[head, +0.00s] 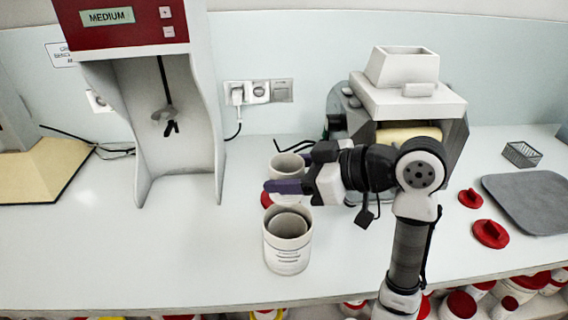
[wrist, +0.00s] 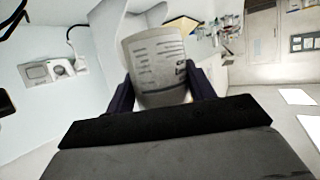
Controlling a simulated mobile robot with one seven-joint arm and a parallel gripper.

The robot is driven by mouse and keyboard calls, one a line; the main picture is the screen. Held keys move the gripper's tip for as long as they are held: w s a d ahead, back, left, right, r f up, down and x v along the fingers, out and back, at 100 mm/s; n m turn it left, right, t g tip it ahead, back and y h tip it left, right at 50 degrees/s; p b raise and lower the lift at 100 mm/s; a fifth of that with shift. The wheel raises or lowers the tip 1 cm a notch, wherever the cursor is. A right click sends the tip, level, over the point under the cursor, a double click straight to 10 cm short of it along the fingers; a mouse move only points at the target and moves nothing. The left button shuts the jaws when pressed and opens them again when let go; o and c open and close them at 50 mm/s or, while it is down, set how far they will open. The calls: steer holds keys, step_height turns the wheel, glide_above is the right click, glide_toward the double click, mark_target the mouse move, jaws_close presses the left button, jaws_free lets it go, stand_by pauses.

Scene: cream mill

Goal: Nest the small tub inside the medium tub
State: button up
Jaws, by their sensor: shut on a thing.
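My gripper (head: 288,187) is shut on a pale tub (head: 287,165), which looks like the small tub. In the wrist view the printed tub (wrist: 158,65) sits between the two dark purple fingers. In the head view one finger hides its lower part. A large white labelled tub (head: 288,256) stands upright on the counter, in front of and below my gripper. A narrower tub (head: 291,222), seemingly the medium tub, sits inside it with its open rim showing. The held tub is behind this pair in the picture and apart from it.
A red lid (head: 266,199) lies partly hidden under my gripper. Two more red lids (head: 490,234) and a grey tray (head: 530,200) lie at the right. A dispenser marked MEDIUM (head: 145,110) stands at the left, a grey machine (head: 455,140) behind my arm. The front left counter is clear.

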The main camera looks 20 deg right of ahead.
mark_target(291, 197)
steer(key=shift+s+f+b, duration=0.15)
steer(key=shift+f+b, duration=0.25)
steer(key=shift+f, duration=0.15)
steer(key=shift+f+b, duration=1.6)
steer(key=shift+f, duration=0.55)
steer(key=shift+d, duration=0.1)
steer(key=shift+f+b, duration=1.95)
steer(key=shift+f, duration=0.15)
stand_by(0.5)
steer(key=o, duration=1)
steer(key=shift+o, duration=0.2)
steer(key=shift+r, duration=0.1)
